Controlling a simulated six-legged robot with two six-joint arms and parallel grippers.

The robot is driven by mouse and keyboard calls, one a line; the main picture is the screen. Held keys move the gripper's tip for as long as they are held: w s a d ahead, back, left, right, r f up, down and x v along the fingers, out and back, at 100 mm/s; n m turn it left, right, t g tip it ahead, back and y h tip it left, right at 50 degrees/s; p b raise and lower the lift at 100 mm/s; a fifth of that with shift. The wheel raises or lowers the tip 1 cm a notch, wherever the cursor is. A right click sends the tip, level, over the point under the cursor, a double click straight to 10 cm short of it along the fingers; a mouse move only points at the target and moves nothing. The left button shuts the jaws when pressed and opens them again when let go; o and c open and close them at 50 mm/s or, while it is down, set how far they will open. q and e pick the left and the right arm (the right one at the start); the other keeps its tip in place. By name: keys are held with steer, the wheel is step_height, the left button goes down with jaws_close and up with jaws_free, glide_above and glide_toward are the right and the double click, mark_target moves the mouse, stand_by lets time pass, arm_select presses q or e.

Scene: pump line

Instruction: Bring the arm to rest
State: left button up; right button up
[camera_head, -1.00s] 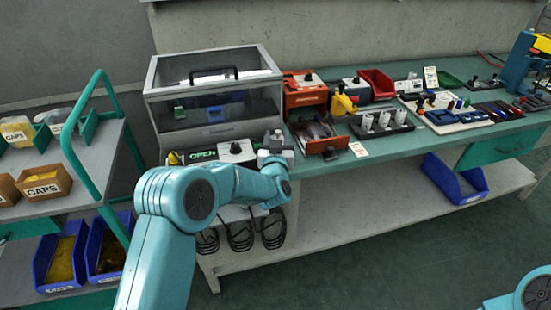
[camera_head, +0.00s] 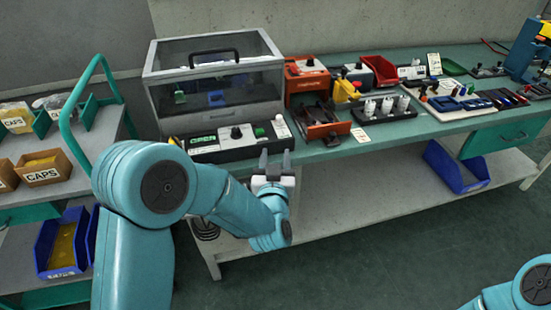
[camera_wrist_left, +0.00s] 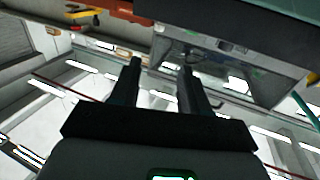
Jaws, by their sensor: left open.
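My left arm comes in from the lower left in the head view. Its gripper (camera_head: 275,160) is open and empty in front of the bench edge, with its two fingers pointing up. Behind and to the left of it is the black control box (camera_head: 215,149) with a green display and a knob. In the left wrist view the two fingers (camera_wrist_left: 160,75) stand apart with nothing between them. Part of my right arm shows at the lower right of the head view, but its gripper is out of view.
A clear-fronted case (camera_head: 215,95) stands behind the control box. An orange unit (camera_head: 307,80), a rack of white cylinders (camera_head: 384,108) and a blue bin (camera_head: 455,168) on the lower shelf are to the right. A teal-railed cart (camera_head: 80,190) stands left. The floor in front is clear.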

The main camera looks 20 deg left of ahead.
arm_select(q)
steer(key=s+d+f+m+g+h+p, duration=0.1)
steer(key=s+d+f+g+h+p, duration=0.15)
steer(key=s+f+g, duration=0.4)
steer(key=s+d+f+m+g+h+p, duration=0.1)
steer(key=s+f+h+p, duration=0.2)
steer(key=f, duration=0.7)
steer(key=s+d+f+g+h+p, duration=0.1)
steer(key=s+f+g, duration=0.1)
steer(key=s, duration=0.5)
steer(key=s+d+f+g+h+p, duration=0.1)
steer(key=s+f+g, duration=0.1)
steer(key=s+g, duration=0.2)
steer(key=s+d+f+g+h+p, duration=0.1)
steer(key=s+f+g, duration=0.1)
steer(key=s, duration=0.8)
steer(key=shift+f+n+g, duration=0.3)
steer(key=shift+n+g, duration=0.1)
steer(key=shift+g, duration=0.35)
steer(key=shift+w+h, duration=0.1)
steer(key=shift+h, duration=0.15)
